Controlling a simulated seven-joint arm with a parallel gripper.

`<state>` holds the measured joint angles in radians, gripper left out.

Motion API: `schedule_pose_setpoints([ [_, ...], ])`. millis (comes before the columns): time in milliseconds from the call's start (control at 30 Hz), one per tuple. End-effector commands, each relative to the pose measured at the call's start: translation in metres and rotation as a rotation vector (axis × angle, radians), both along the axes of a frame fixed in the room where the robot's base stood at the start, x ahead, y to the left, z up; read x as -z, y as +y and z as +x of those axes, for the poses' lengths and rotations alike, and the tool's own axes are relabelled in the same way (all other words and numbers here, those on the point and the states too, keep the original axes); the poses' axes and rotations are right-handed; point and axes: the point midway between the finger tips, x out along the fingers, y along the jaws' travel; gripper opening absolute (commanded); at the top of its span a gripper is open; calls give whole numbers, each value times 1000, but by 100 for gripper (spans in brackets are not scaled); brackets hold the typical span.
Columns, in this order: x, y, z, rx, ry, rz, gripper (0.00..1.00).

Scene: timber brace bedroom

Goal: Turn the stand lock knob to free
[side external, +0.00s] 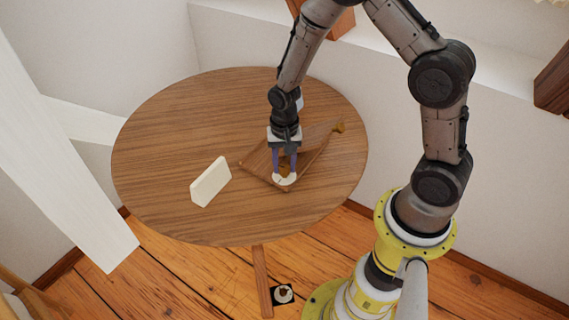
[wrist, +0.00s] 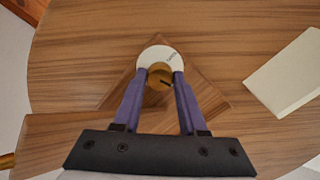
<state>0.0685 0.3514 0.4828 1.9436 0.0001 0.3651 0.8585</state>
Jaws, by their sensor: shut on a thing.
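The lock knob (wrist: 158,77) is a small brass-brown round knob with a dark slot mark, on a white round dial (wrist: 152,54) with small dark lettering too small to read. The dial also shows in the side view (side external: 286,181), at the near corner of the brown wooden stand (side external: 257,163). The stand lies low on the round table. My gripper (wrist: 160,74) points down with its two purple fingers shut on the knob, one fingertip at each side. In the side view my gripper (side external: 285,175) partly hides the knob.
The round wooden table (side external: 165,130) has bare room left of the stand. A cream block (side external: 211,182) stands to the left of the stand; it is at the right in the wrist view (wrist: 288,75). A yellow-brown piece (side external: 338,128) sits at the stand's far right corner.

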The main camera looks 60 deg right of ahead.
Motion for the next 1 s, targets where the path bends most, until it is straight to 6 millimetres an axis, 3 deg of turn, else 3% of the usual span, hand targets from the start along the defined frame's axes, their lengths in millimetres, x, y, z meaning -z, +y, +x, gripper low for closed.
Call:
schedule_pose_setpoints([
  [400,-2,0,3,187,-7,0,0],
  [967,-2,0,3,213,-7,0,0],
  [1000,-2,0,2,213,-7,0,48],
])
